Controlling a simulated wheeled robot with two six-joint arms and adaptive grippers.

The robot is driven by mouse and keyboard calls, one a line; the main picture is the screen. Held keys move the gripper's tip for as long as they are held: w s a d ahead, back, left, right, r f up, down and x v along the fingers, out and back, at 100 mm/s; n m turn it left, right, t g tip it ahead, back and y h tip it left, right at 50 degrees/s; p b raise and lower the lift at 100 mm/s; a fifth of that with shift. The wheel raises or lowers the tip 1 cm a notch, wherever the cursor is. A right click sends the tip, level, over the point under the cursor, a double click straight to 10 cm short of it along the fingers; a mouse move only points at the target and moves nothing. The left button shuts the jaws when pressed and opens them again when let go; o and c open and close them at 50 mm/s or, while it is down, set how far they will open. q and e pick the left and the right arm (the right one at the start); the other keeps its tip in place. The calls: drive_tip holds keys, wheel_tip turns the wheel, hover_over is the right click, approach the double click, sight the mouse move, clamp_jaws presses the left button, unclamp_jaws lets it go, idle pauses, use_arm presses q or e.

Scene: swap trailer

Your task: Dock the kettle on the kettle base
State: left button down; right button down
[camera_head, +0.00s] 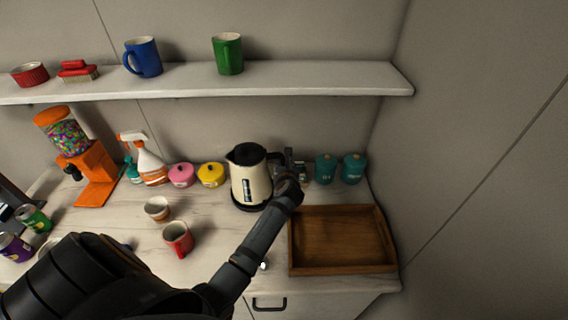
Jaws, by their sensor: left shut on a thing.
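The cream kettle (250,185) with a black lid and spout stands upright over the counter, left of the wooden tray. My left arm reaches in from the lower left. My left gripper (284,166) is at the kettle's right side, shut on its dark handle, which is mostly covered by the gripper. A dark rim (241,207) shows under the kettle. I cannot tell whether it is the kettle base or the kettle's own bottom, or whether the kettle is seated. My right gripper is not in view.
An empty wooden tray (342,268) lies right of my forearm. Two teal canisters (325,169) stand behind it. Yellow (211,175) and pink pots (181,175) are left of the kettle. A red mug (178,239) and a cup (158,208) stand in front. A shelf (300,82) hangs above.

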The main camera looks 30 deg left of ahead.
use_arm(q)
drive_tip(key=c, duration=1.4)
unclamp_jaws()
drive_tip(key=shift+s, duration=0.1)
drive_tip(key=p+v, duration=0.5)
drive_tip(key=shift+s+d+r, duration=0.1)
drive_tip(key=shift+s, duration=0.1)
drive_tip(key=p+v, duration=0.1)
drive_tip(key=v, duration=0.4)
drive_tip(key=shift+s+d, duration=0.2)
